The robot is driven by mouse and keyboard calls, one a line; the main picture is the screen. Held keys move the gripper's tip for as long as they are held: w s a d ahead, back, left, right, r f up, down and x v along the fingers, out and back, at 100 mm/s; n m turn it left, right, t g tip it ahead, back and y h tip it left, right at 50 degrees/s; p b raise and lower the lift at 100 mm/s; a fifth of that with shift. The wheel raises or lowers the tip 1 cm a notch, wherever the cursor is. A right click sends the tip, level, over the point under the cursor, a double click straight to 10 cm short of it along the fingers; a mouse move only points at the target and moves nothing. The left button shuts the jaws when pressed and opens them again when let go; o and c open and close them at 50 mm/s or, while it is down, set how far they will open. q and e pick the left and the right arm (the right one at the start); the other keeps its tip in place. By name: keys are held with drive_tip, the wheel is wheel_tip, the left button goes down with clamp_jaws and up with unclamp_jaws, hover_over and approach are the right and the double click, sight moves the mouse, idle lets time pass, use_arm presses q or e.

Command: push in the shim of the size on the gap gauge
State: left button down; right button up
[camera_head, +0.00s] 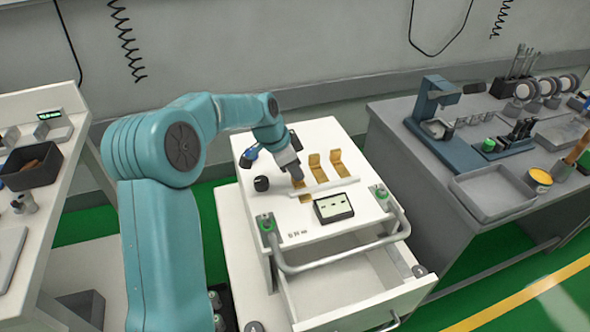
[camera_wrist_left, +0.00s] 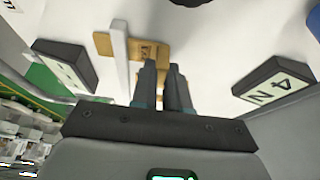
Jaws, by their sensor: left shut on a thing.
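A white cart top (camera_head: 283,222) holds brass shims in a row behind a low white bar (camera_head: 322,187). The middle shim (camera_head: 317,167) and the right shim (camera_head: 341,166) stand clear. The left shim (camera_head: 299,184) is partly covered by my left gripper (camera_head: 297,177). In the left wrist view, the fingers of my left gripper (camera_wrist_left: 172,72) are closed at this brass shim (camera_wrist_left: 150,48), and brass shows on both sides of the white bar (camera_wrist_left: 120,60). A dark gauge (camera_head: 333,207) with a lit face sits in front of the bar. My right gripper is not in view.
A black knob (camera_head: 261,183) stands left of the shims. The cart's front has a rail handle (camera_head: 335,260) above an open drawer (camera_head: 350,290). A grey bench (camera_head: 400,120) with tools stands right; a white table (camera_head: 70,100) with a black bin stands left.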

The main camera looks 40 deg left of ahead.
use_arm(q)
drive_tip(key=shift+d+f, duration=0.1)
drive_tip(key=shift+d, duration=0.15)
drive_tip(key=c, duration=1.1)
unclamp_jaws()
drive_tip(key=shift+s, duration=0.1)
drive_tip(key=shift+a, duration=0.2)
drive_tip(key=p+v, duration=0.1)
drive_tip(key=v, duration=1)
drive_tip(key=p+v, duration=0.1)
drive_tip(key=v, duration=0.4)
drive_tip(key=shift+w+r+p, duration=0.2)
drive_tip(key=shift+r+p, duration=0.05)
drive_tip(key=shift+p, duration=0.05)
